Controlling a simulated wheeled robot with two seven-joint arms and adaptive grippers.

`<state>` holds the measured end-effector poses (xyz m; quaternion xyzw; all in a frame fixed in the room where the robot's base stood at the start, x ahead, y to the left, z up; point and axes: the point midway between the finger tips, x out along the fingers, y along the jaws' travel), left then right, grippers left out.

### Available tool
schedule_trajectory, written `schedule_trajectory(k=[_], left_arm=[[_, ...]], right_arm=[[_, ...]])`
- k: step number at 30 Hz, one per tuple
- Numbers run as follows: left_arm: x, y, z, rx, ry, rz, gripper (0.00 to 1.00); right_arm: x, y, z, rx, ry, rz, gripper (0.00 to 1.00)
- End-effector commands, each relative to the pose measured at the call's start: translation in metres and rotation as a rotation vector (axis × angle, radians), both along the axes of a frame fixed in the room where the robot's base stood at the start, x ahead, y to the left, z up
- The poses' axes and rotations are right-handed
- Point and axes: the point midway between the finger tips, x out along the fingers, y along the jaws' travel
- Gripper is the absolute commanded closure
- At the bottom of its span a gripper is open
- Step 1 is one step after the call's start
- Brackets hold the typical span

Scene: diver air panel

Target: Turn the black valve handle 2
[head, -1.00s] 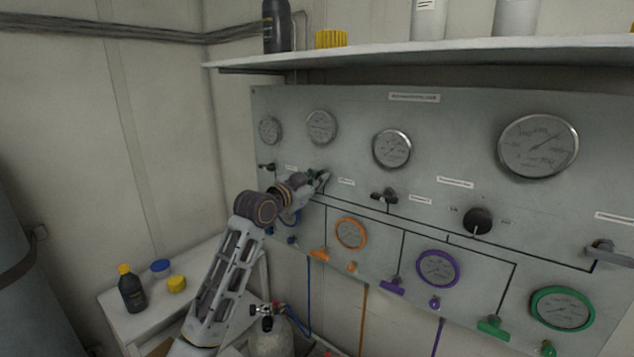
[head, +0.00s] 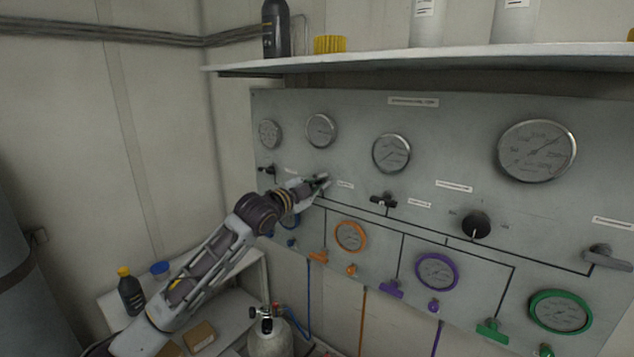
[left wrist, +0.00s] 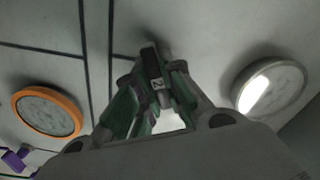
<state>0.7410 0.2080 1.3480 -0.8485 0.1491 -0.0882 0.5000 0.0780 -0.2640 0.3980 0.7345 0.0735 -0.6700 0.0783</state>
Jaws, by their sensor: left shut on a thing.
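The black valve handle 2 (left wrist: 154,66), with a white "2" label, lies between the green and grey fingers of my left gripper (left wrist: 158,98) in the left wrist view. The fingers are closed on its two sides. In the head view, my left gripper (head: 319,184) is at the upper left of the grey panel (head: 460,120), below the second small gauge (head: 320,131). There the gripper mostly hides the handle, so its angle is hard to tell. My right gripper is not in view.
Similar black handles sit left (head: 267,170) and right (head: 383,201) of the gripper. An orange-rimmed gauge (head: 350,236) is below it. A shelf (head: 430,58) overhangs the panel. A side table (head: 225,318) with a black bottle (head: 131,293) stands under my left arm.

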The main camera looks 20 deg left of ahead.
Motion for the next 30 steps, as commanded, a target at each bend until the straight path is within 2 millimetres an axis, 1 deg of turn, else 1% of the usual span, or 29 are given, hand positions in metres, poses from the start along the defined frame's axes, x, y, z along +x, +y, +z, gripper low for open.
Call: schedule_trajectory(k=[1, 18, 24, 30], left_arm=[[0.000, 0.000, 0.000, 0.033, -0.007, 0.000, 1.00], [0.000, -0.001, -0.003, 0.398, -0.138, -0.002, 1.00], [0.000, -0.002, -0.004, 0.468, -0.164, -0.002, 1.00], [-0.001, -0.002, -0.005, 0.490, -0.173, -0.002, 1.00]], right_arm=[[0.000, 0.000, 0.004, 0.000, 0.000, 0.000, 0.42], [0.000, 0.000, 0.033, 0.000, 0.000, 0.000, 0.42], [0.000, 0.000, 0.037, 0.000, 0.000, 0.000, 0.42], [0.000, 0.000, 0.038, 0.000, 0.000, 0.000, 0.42]])
